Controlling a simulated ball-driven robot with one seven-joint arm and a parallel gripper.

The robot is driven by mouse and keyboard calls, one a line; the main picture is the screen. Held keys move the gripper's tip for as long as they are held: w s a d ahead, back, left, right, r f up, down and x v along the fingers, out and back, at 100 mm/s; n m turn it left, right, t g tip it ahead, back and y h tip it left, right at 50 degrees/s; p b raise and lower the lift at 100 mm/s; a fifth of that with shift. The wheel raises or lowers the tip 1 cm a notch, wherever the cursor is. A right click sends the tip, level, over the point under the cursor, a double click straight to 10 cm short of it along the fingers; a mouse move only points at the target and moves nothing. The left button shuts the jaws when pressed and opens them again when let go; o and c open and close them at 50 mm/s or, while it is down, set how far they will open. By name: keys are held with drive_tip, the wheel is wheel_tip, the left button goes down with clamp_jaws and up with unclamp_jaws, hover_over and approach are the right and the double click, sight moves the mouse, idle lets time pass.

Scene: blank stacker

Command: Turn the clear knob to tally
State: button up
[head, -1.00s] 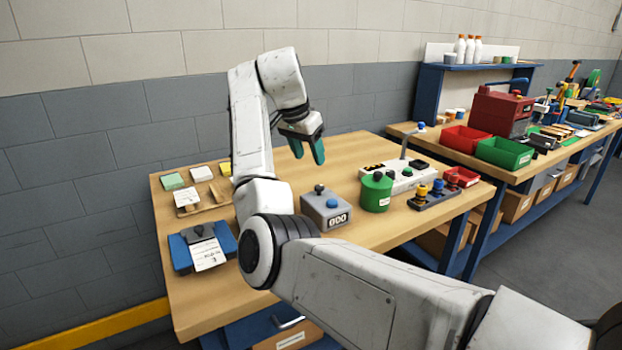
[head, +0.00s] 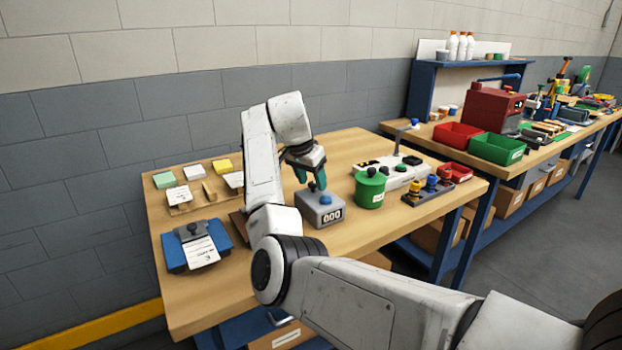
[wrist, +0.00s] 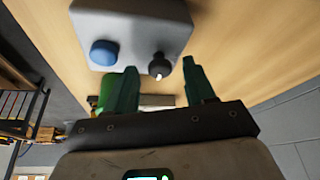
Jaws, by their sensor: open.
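The tally counter (head: 308,214) is a grey box on the wooden bench, with a "000" display (head: 332,216) on its front. On its top are a blue button (head: 325,199) and a small dark knob. In the wrist view the counter (wrist: 150,22) shows at the top, with the blue button (wrist: 103,53) on the left and the dark knob (wrist: 160,67) to its right. My gripper (head: 310,179) is open just above the counter. In the wrist view its green fingertips (wrist: 159,72) stand on either side of the knob, with gaps visible; nothing is held.
A green canister (head: 370,190) stands close to the counter's right. A blue clipboard-like stand (head: 175,255) and a wooden rack (head: 188,205) lie left. The bench front is mostly clear.

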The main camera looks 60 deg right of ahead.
drive_tip(key=shift+c, duration=0.2)
clamp_jaws()
